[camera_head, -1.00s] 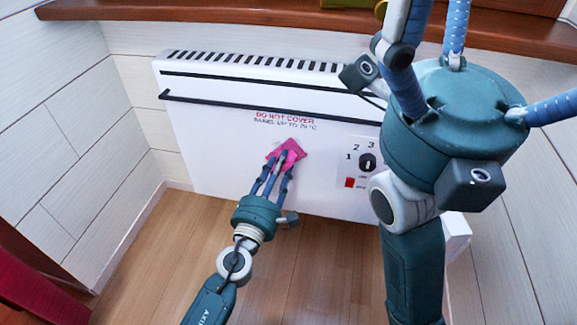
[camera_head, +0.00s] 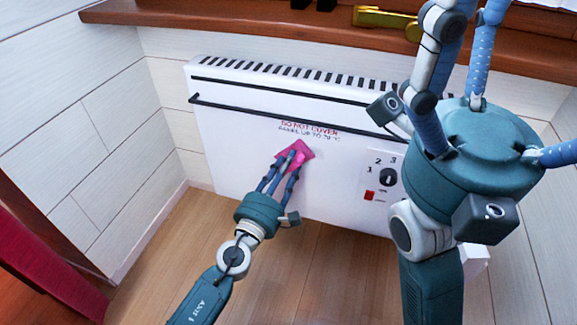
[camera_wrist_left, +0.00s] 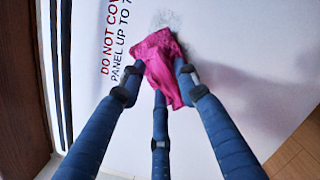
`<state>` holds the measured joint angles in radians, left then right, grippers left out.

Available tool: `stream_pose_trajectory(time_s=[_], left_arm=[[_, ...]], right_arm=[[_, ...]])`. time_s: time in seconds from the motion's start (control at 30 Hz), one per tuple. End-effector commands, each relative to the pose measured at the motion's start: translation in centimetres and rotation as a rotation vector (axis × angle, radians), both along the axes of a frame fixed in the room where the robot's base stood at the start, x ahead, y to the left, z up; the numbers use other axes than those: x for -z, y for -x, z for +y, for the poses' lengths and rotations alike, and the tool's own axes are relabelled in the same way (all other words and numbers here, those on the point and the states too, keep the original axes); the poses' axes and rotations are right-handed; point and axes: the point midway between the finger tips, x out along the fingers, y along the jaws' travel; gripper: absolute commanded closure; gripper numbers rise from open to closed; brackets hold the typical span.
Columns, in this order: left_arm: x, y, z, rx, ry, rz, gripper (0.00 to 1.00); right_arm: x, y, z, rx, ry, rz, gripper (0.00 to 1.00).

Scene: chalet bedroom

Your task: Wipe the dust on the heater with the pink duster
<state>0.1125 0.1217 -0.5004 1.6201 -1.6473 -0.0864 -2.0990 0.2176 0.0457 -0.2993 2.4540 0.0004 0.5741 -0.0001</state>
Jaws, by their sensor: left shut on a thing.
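The white heater (camera_head: 330,185) hangs on the wall with a vent grille on top, red and black lettering and a control dial. My left gripper (camera_head: 288,165) is shut on the crumpled pink duster (camera_head: 306,151), held at the front panel below the lettering. In the left wrist view the duster (camera_wrist_left: 160,55) lies between the fingers, seemingly against the panel. A grey dust smudge (camera_wrist_left: 166,19) shows just beyond its upper edge; the duster may hide more. My right gripper (camera_head: 478,115) is large in front of the heater's right side, its fingers spread and empty, fingertips partly out of frame.
A brown wooden sill (camera_head: 300,32) runs above the heater, with a brass-coloured object (camera_head: 385,18) on it. A black rail (camera_head: 290,112) crosses the upper panel. Red fabric (camera_head: 40,255) hangs at the left. The wooden floor (camera_head: 300,265) below is clear.

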Motion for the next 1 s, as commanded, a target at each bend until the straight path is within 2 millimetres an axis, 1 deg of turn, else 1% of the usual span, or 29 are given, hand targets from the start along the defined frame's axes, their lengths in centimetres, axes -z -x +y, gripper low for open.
stream_pose_trajectory(time_s=[0.17,0.5,0.73,1.0], left_arm=[[0.1,0.2,-0.6,0.001,0.001,0.001,0.94],[0.0,0.8,-3.4,0.004,0.000,0.001,0.94],[0.0,1.1,-4.2,0.005,-0.002,0.000,0.94],[-0.1,1.9,-6.5,0.007,0.000,0.000,0.94]], right_arm=[[0.1,0.0,0.0,-0.001,0.000,0.002,0.05],[0.1,-0.3,0.0,-0.002,-0.001,0.013,0.05],[0.1,-0.2,0.0,-0.002,-0.002,0.012,0.05],[0.3,-0.4,-0.1,-0.004,-0.006,0.024,0.05]])
